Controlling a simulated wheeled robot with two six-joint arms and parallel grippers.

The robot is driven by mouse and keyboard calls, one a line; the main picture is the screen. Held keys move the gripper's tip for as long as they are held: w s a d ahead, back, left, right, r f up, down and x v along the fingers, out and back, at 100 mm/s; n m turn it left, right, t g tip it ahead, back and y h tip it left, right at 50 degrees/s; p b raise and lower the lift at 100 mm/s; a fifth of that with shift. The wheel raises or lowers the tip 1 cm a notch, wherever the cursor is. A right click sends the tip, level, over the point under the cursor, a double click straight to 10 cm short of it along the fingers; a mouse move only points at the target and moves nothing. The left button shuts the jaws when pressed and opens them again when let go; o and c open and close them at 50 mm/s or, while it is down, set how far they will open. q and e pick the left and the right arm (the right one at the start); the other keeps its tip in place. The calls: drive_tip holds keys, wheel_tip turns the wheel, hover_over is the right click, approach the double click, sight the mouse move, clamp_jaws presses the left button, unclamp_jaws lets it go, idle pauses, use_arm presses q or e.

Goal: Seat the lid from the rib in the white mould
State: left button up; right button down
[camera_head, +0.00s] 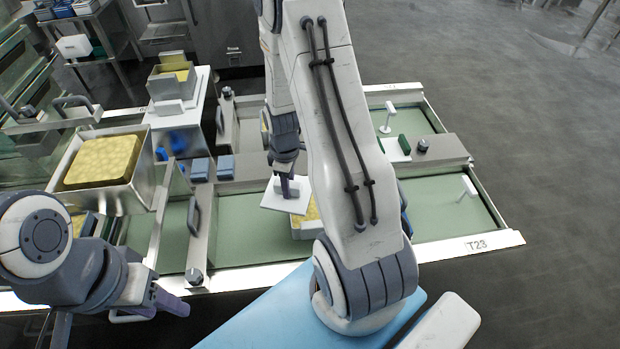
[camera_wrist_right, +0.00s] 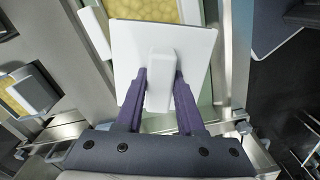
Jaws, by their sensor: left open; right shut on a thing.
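The white lid (camera_head: 272,197) is a flat square plate with a block handle. My right gripper (camera_head: 289,188) is shut on that handle and holds the lid tilted in the head view. In the right wrist view the lid (camera_wrist_right: 132,50) lies between and beyond the purple fingers (camera_wrist_right: 160,80). Yellow cheese (camera_head: 311,213) in a mould shows beside and partly under the lid; my right arm hides much of it. The cheese (camera_wrist_right: 165,9) also shows past the lid's far edge in the wrist view. My left gripper (camera_head: 155,306) is open and empty at the lower left.
A metal box with yellow cheese (camera_head: 103,161) stands at the left. Another cheese box (camera_head: 172,78) stands at the back. Blue blocks (camera_head: 199,169) sit on the dividing rib. A white T-shaped piece (camera_head: 468,187) stands on the right green tray (camera_head: 440,215), which has free room.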

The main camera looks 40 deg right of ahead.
drive_tip(key=d+n, duration=0.1)
drive_tip(key=d, duration=0.1)
drive_tip(key=s+d+n, duration=0.1)
drive_tip(key=d, duration=0.1)
drive_tip(key=s+d+n, duration=0.1)
drive_tip(key=d+n, duration=0.1)
drive_tip(key=shift+s+d+f+b, duration=0.1)
drive_tip(key=shift+d+f+b, duration=0.1)
drive_tip(key=shift+b, duration=0.1)
wheel_tip(320, 180, down, 8)
drive_tip(key=b, duration=0.7)
drive_tip(key=shift+a+r, duration=0.1)
drive_tip(key=shift+r, duration=0.05)
drive_tip(key=shift+f+b, duration=0.8)
drive_tip(key=shift+f, duration=0.2)
drive_tip(key=shift+f+b, duration=0.35)
drive_tip(key=shift+f, duration=0.25)
drive_tip(key=shift+c, duration=2.2)
unclamp_jaws()
wheel_tip(320, 180, up, 10)
drive_tip(key=p, duration=0.9)
drive_tip(key=shift+r, duration=0.1)
